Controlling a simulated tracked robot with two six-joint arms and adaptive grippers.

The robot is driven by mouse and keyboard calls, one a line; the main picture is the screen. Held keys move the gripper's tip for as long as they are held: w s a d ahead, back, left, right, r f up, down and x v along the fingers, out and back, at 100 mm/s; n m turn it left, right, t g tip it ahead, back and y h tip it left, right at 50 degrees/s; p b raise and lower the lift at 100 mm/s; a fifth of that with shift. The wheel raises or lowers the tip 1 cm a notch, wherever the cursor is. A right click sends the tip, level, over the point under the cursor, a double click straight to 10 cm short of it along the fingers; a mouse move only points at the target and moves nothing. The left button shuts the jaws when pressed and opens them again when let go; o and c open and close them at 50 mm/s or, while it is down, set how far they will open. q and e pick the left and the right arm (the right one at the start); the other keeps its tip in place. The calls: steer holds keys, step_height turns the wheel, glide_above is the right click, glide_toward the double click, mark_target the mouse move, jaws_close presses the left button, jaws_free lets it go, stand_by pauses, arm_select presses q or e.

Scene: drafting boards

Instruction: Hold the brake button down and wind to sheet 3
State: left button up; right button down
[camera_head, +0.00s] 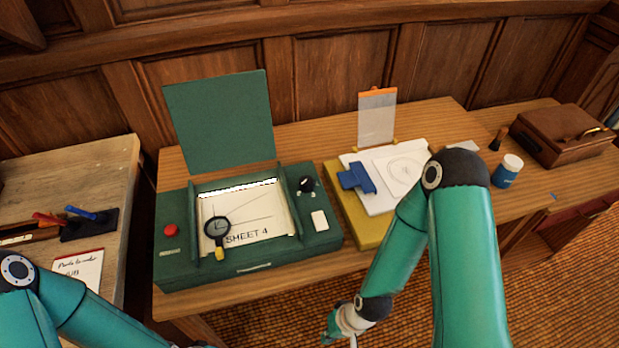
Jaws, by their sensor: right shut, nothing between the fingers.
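The green winding box (175,271) stands on the wooden desk with its lid (220,120) raised. A red button (170,229), likely the brake button, is on its left side. A black knob (306,184) is at its upper right. The paper in the window (262,207) reads SHEET 4. My right gripper (339,328) is at the bottom edge, partly cut off, in front of the desk and apart from the box. It is shut and empty. My left arm enters at the lower left; its gripper is out of view.
A black magnifier (217,227) with a yellow handle lies on the paper. Right of the box are a yellow board (369,231) and a blue clip (356,177). Farther right are a blue jar (507,172) and a brown case (562,135). A side table (90,165) stands left.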

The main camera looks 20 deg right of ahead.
arm_select(q)
jaws_close()
stand_by(1.2)
